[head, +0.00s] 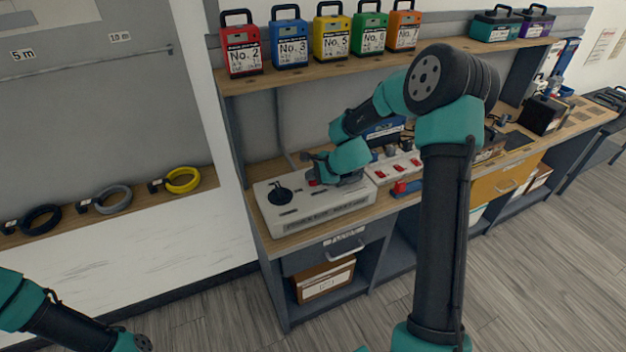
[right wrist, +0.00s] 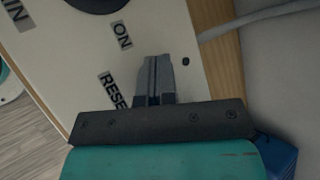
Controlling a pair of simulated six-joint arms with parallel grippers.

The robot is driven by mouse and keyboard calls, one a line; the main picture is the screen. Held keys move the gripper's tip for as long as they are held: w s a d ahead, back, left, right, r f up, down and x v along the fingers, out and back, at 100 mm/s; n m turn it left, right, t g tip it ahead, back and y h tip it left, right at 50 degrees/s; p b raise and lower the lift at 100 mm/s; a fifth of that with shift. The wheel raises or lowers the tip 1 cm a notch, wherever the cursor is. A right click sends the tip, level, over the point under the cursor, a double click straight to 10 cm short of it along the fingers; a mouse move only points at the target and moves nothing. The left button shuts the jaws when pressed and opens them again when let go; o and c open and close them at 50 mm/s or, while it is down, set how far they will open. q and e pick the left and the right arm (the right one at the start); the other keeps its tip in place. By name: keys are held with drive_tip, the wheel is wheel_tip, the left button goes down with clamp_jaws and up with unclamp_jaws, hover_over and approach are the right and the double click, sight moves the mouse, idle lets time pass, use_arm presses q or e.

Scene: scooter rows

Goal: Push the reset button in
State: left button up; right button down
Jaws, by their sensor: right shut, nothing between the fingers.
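The pale control box (head: 330,208) lies on the wooden workbench, with a black round knob (head: 279,194) on its left part. In the right wrist view the gripper's fingers (right wrist: 154,66) are shut and empty over the box top. A label reading "RESE" (right wrist: 112,90), partly cut off by the gripper, is left of the fingers, and an "ON" label (right wrist: 122,35) is above it. The reset button itself is not clearly visible there. My left gripper is out of view.
A white power strip with red switches (head: 394,168) stands right of the box. Several coloured numbered cases, including a red one (head: 241,50), stand on the shelf above. A drawer (head: 335,247) is under the bench. Cable coils (head: 183,180) rest on the left ledge.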

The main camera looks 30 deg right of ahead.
sight(315, 182)
drive_tip(key=shift+s+d+f, duration=0.2)
drive_tip(key=shift+d+f, duration=0.1)
drive_tip(key=shift+f, duration=0.15)
drive_tip(key=shift+w+d+r, duration=0.1)
drive_tip(key=shift+d+r, duration=0.15)
drive_tip(key=shift+r, duration=0.3)
drive_tip(key=shift+d+r, duration=0.2)
drive_tip(key=shift+r, duration=0.4)
drive_tip(key=shift+d+r, duration=0.2)
drive_tip(key=shift+r, duration=0.55)
drive_tip(key=shift+a+r, duration=0.2)
drive_tip(key=shift+r, duration=0.65)
drive_tip(key=shift+a+r, duration=0.15)
drive_tip(key=shift+r, duration=0.65)
drive_tip(key=shift+a, duration=0.1)
